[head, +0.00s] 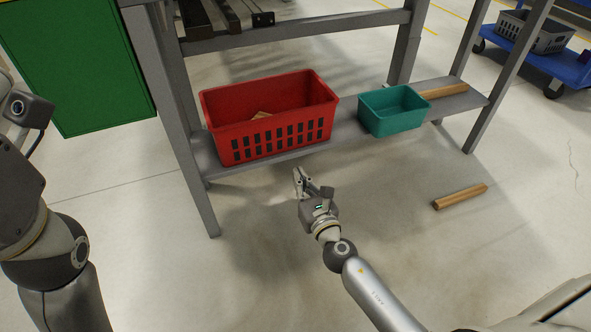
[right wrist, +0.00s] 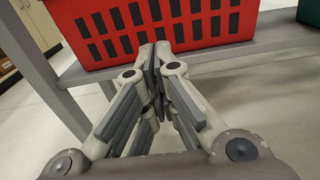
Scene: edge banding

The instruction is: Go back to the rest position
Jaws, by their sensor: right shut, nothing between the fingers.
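My right gripper (head: 299,177) is shut and empty in the head view, just in front of the low shelf and below the red crate (head: 275,140). In the right wrist view its fingers (right wrist: 156,58) meet at the tips, with the red crate (right wrist: 150,50) right behind them. I cannot tell whether the tips touch anything. My left arm (head: 40,235) shows at the left edge of the head view, but its gripper is not in view.
The red crate, with a wooden piece (head: 261,115) in it, and a teal bin (head: 393,108) stand on the grey shelf (head: 345,137). A wooden bar (head: 460,197) lies on the floor at right. A green cabinet (head: 75,60) stands at left.

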